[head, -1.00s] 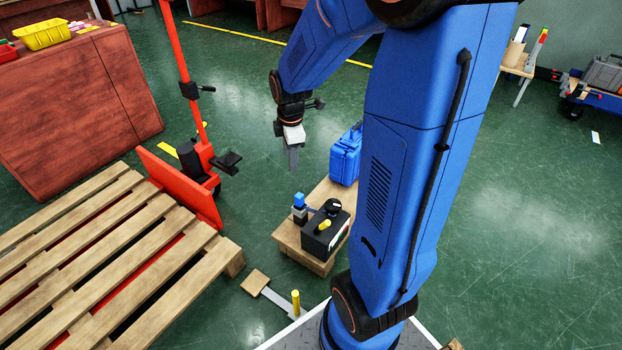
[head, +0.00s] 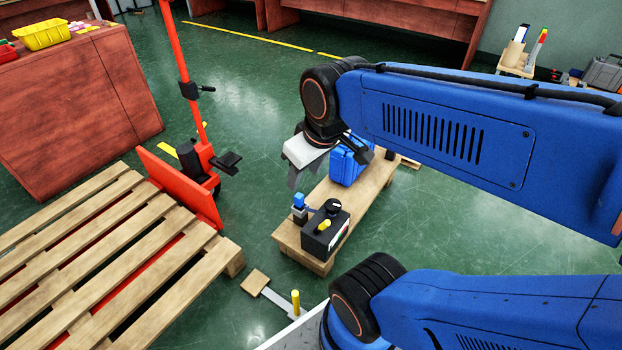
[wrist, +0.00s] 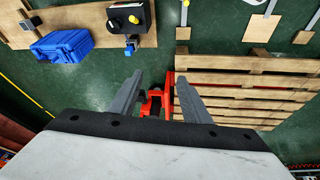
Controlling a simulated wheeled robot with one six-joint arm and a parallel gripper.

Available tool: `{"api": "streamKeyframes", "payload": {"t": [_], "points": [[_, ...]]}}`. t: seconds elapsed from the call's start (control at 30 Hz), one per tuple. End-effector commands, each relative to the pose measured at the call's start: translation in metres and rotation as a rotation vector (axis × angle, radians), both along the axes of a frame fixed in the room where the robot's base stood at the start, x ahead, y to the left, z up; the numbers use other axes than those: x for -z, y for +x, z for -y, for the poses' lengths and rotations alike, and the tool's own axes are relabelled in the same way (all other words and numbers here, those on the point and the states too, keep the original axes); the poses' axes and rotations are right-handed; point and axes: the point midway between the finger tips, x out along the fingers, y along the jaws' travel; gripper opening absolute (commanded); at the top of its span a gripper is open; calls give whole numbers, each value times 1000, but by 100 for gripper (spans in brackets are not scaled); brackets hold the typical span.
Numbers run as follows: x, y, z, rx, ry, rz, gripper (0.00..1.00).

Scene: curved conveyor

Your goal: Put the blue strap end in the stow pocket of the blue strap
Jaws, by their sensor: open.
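No strap end or stow pocket can be clearly made out. A small blue piece (head: 299,200) stands on a dark fitting at the near end of a low wooden bench (head: 287,237), beside a black box (head: 322,238). A thin blue part runs from it towards the box. The blue piece also shows in the wrist view (wrist: 130,40), beyond the left finger. My gripper (head: 306,177) is open and empty, in the air above the bench. In the wrist view, nothing lies between the fingers (wrist: 155,98); only the distant floor and red lift parts show.
A blue case (head: 345,165) sits on the bench behind the black box, close to my gripper in the head view. A wooden pallet (head: 110,260) and a red lift (head: 200,160) stand left. A yellow post (head: 295,302) stands in front. Green floor is open on the right.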

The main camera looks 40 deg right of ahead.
Motion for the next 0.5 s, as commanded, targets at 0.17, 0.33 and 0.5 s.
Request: {"api": "streamKeyframes", "payload": {"t": [0.17,0.33,0.5], "points": [[-4,-24,-5,107,52,28,44],[-4,-31,-6,144,70,35,44],[-4,-31,-6,146,71,35,44]]}}
